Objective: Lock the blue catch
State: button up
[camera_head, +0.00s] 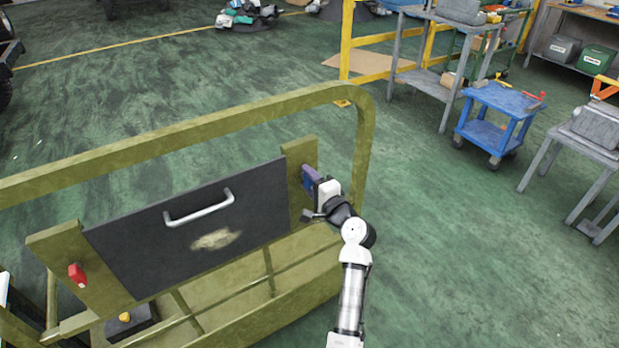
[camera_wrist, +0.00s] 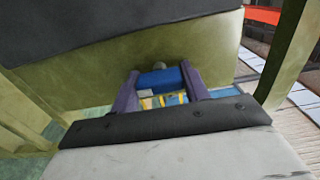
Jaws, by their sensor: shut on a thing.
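The blue catch (camera_wrist: 158,79) shows in the wrist view on the olive frame, below a small grey round knob. My gripper (camera_head: 310,181) is at the right end of the dark panel (camera_head: 180,235) in the head view. In the wrist view, the purple fingers of my gripper (camera_wrist: 160,76) stand on either side of the blue catch and are shut on it. The head view cannot show the catch clearly, as my gripper covers that spot. I cannot tell whether the catch is locked.
A red catch (camera_head: 77,273) sits on the left post. The panel has a silver handle (camera_head: 198,207). The olive frame's top rail (camera_head: 200,130) arches over the panel and comes down right of my gripper. A blue cart (camera_head: 490,122) stands far right; green floor between is clear.

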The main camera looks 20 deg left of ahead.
dwell(0.3)
jog(key=o, duration=1)
jog(key=b+v, duration=0.4)
jog(key=v, duration=1)
jog(key=shift+a, duration=0.1)
